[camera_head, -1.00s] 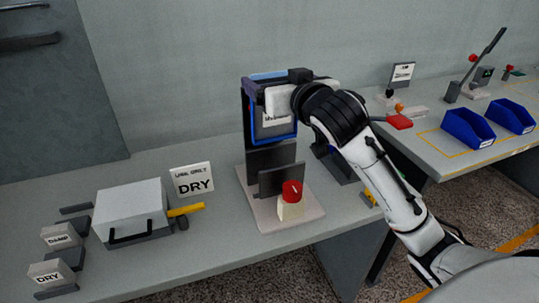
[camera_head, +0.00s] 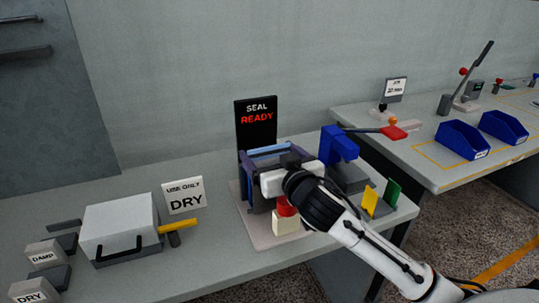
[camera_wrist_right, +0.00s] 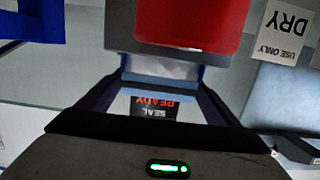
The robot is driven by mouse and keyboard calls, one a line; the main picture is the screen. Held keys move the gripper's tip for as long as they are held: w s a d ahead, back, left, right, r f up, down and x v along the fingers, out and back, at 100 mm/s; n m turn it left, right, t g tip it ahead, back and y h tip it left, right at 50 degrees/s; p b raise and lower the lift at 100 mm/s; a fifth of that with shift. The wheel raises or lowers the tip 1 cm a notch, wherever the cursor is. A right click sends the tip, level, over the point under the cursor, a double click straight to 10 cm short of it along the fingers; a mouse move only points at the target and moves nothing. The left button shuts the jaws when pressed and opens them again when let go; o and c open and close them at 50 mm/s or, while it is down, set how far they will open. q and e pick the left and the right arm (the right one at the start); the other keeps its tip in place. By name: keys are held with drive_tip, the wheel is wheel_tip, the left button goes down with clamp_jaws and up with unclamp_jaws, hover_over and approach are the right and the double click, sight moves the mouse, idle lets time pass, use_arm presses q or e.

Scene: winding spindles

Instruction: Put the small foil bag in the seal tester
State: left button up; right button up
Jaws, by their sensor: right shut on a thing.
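The seal tester stands on the bench in the head view, with a dark upright display (camera_head: 256,125) reading SEAL READY, a pale base (camera_head: 262,238) and a red button (camera_head: 286,207) on a cream block. My right gripper (camera_head: 268,158) is low over the tester, in front of the display, shut on the small foil bag. The bag is mostly hidden in the head view; a silvery strip of the foil bag (camera_wrist_right: 160,68) shows between the fingers in the right wrist view. I cannot tell how deep it sits in the tester. My left gripper is not in view.
A blue device (camera_head: 338,145) stands close right of the tester, with yellow (camera_head: 369,203) and green (camera_head: 392,192) plates beside it. A white box (camera_head: 118,225) with a yellow handle and a DRY sign (camera_head: 184,196) are left. Blue bins (camera_head: 463,138) are on the right bench.

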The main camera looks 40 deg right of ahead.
drive_tip(key=o, duration=1.2)
drive_tip(key=shift+f, duration=0.1)
drive_tip(key=v, duration=1.2)
drive_tip(key=shift+a, duration=0.1)
